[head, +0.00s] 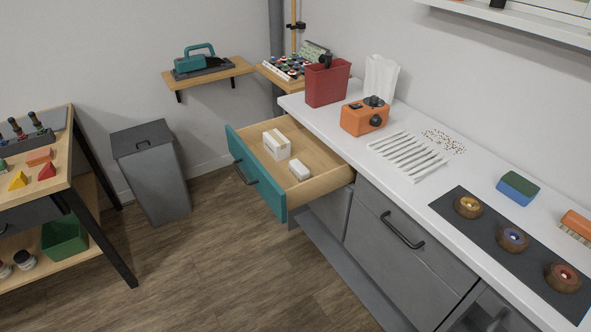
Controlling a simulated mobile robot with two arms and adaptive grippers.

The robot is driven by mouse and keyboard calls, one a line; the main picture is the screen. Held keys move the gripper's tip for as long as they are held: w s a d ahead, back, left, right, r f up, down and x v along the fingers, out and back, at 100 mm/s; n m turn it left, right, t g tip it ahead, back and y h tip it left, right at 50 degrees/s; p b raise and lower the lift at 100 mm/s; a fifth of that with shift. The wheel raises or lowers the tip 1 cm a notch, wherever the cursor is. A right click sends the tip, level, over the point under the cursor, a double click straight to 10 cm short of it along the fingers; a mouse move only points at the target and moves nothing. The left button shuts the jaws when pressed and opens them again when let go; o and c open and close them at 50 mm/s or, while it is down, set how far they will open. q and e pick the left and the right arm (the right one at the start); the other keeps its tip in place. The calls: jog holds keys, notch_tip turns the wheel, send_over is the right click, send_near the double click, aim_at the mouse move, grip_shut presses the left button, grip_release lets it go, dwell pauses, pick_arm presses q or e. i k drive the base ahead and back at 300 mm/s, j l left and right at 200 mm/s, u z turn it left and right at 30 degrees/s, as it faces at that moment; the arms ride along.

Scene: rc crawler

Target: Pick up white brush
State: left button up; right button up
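I cannot clearly identify a white brush. Two white items lie in the open teal-fronted drawer (257,173): a larger ribbed white block (276,145) and a smaller white block (299,170). They lie apart, and whether either has bristles is too small to tell. On the counter is an orange-topped brush-like item (577,224) with pale bristles, cut off by the right edge. Neither of my grippers is in view.
The white counter (400,195) holds a white slatted rack (408,155), an orange device (365,116), a red container (327,80), a green-blue block (517,188) and a dark panel with round knobs (513,240). A grey bin (152,172) stands left. The wooden floor between is clear.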

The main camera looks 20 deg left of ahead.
aim_at(297, 168)
jog(key=i+j+z, duration=0.15)
jog(key=j, duration=0.25)
jog(key=i+j+z, duration=0.2)
jog(key=j, duration=0.2)
jog(key=j+z, duration=0.15)
jog(key=j, duration=0.3)
